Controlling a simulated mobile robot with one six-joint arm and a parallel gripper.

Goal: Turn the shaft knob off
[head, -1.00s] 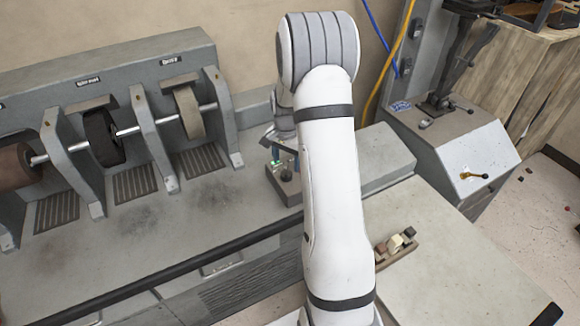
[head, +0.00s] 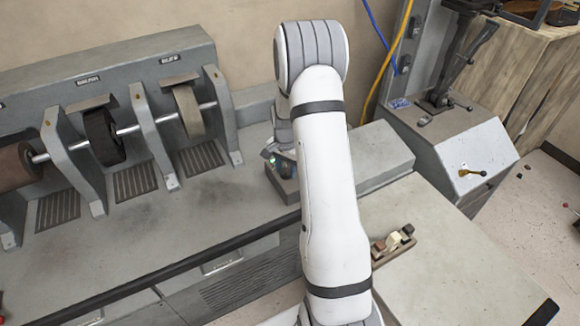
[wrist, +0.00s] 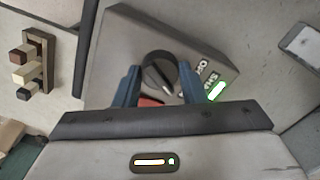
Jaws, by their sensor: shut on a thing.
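The black round shaft knob (wrist: 158,70) sits on top of a grey control box (wrist: 118,45) in the wrist view. A pale pointer line crosses the knob. My gripper (wrist: 160,72) has its two blue fingers shut on the knob, one on each side. A lit green lamp (wrist: 216,91) and partly hidden white lettering are to the right of the knob. A red part (wrist: 150,101) shows between the fingers. In the head view, the control box (head: 284,187) stands on the bench, and my arm hides most of the gripper and the knob.
A grey machine with several wheels on a shaft (head: 150,124) stands at left. A wooden holder with small blocks (head: 392,244) lies on the right table. A grey machine with a brass lever (head: 472,172) stands at far right. The bench in front of the wheels is clear.

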